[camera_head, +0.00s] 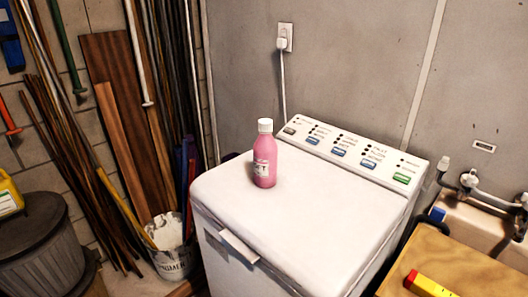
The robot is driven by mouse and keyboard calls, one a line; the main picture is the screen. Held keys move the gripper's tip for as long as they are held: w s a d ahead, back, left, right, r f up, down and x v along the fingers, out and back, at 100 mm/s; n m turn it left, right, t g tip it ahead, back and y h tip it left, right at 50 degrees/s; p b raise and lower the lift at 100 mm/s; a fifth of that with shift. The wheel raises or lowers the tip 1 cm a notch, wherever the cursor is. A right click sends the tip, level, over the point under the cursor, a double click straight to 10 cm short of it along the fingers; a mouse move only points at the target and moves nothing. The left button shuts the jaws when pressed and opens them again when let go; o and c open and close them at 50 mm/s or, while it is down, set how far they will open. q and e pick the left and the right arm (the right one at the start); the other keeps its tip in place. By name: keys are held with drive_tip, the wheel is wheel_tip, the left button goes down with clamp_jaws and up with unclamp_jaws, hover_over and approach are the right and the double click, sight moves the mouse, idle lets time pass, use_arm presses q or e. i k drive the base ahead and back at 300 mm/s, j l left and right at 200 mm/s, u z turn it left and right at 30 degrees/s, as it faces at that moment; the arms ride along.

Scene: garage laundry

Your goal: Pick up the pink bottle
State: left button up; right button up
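The pink bottle (265,160) stands upright on the white top of the washing machine (300,227), near its back left corner. It has a white cap and a pale label on its front. Nothing touches it or covers it. Neither of my grippers shows in the head view.
The control panel (350,150) rises behind the bottle. Wood boards and poles lean on the wall at left, by a white bucket (172,264) and a grey bin (40,250). A wooden surface (450,262) with a yellow and red object (430,285) is at right. The machine's top is otherwise clear.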

sight(265, 148)
drive_tip(key=i+j+z, duration=0.2)
drive_tip(key=j, duration=0.6)
drive_tip(key=j+z, duration=0.15)
drive_tip(key=j, duration=0.6)
